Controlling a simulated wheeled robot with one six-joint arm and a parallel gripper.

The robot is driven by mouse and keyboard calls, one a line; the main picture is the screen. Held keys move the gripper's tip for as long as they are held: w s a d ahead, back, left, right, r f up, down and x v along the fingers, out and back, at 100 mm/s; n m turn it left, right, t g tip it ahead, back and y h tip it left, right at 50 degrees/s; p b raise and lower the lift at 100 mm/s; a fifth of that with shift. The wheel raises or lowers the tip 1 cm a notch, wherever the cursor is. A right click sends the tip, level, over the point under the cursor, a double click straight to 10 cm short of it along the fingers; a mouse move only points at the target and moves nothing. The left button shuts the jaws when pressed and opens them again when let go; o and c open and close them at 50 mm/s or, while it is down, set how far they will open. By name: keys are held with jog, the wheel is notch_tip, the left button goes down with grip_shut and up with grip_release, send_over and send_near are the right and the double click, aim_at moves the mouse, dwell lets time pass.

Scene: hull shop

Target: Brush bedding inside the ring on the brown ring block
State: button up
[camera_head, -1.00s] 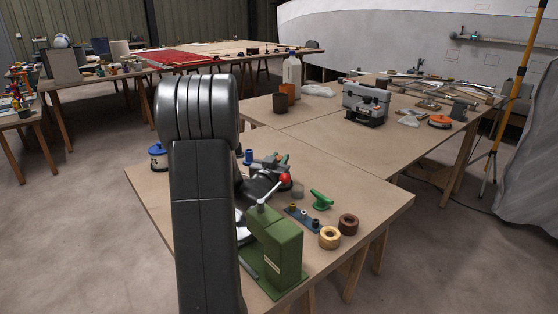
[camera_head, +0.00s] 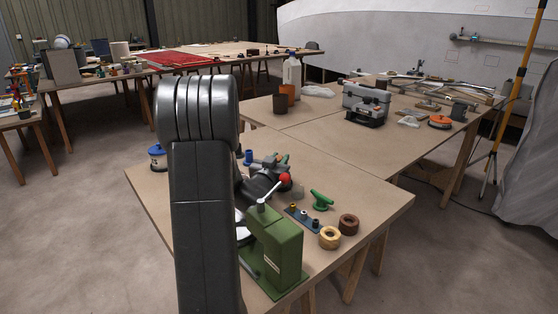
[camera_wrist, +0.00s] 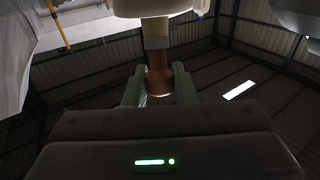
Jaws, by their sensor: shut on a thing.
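The brown ring block (camera_head: 348,223) stands near the right front edge of the near table, with its round opening facing up. A pale wooden ring block (camera_head: 329,238) stands just left of it. In the wrist view my gripper (camera_wrist: 158,84) is shut on a brush (camera_wrist: 157,60) with a brown handle and a pale band. A pale shape at the top of that view covers the brush's far end, and I cannot tell what it is. In the head view my arm hides most of the gripper, and the brush cannot be made out.
A grey toolbox (camera_head: 365,101) stands farther back. The table's right middle is bare.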

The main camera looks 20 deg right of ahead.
aim_at(279, 156)
jog(key=shift+f, duration=0.4)
jog(key=shift+r+p, duration=2.45)
jog(key=shift+r, duration=1.35)
jog(key=shift+r, duration=0.1)
